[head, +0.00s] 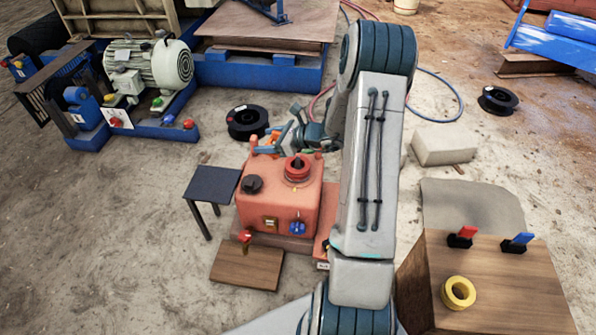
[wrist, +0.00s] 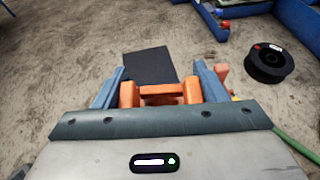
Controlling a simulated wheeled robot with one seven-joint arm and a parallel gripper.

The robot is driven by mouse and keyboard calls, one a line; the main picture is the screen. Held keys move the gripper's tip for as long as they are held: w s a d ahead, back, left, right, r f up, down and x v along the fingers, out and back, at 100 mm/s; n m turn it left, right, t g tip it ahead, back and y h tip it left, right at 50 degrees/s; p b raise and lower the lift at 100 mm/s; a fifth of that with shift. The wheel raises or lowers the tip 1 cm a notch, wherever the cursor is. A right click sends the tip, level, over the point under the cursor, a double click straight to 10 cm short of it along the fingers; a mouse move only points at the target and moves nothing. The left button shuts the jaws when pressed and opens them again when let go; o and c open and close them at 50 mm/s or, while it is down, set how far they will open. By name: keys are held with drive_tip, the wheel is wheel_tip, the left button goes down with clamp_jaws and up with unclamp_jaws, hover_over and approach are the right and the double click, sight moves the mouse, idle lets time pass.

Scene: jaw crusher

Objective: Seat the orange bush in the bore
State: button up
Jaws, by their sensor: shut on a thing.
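The salmon-red housing (head: 275,212) stands on the ground in the head view. A raised red collar (head: 297,175) on its top surrounds a dark round opening, which looks like the bore. My gripper (head: 268,147) is behind and above the housing's far edge, left of the collar and apart from it. In the wrist view my gripper (wrist: 160,88) has its blue fingers on both sides of an orange piece, the orange bush (wrist: 160,91), and is shut on it. The bush is mostly hidden in the head view, and its tilt is hard to tell.
A black knob (head: 252,184) stands on the housing top, left of the collar. A small dark table (head: 212,184) is to the left. A wooden box (head: 500,265) at right carries a yellow ring (head: 443,292) and two levers. A black spool (head: 248,122) lies behind.

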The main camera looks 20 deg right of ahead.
drive_tip(key=w+d+f+m+t+h+b, duration=0.15)
drive_tip(key=w+d+f, duration=0.35)
drive_tip(key=d, duration=0.5)
drive_tip(key=shift+m+t+h, duration=0.25)
drive_tip(key=shift+m, duration=0.2)
drive_tip(key=f+b, duration=0.1)
drive_tip(key=f, duration=0.2)
drive_tip(key=f+b, duration=0.1)
drive_tip(key=f, duration=0.3)
drive_tip(key=f+b, duration=0.1)
drive_tip(key=f, duration=0.2)
drive_tip(key=shift+s+f+b, duration=0.3)
drive_tip(key=shift+f+b, duration=0.05)
drive_tip(key=shift+r, duration=0.1)
drive_tip(key=o, duration=1.2)
drive_tip(key=shift+c, duration=0.2)
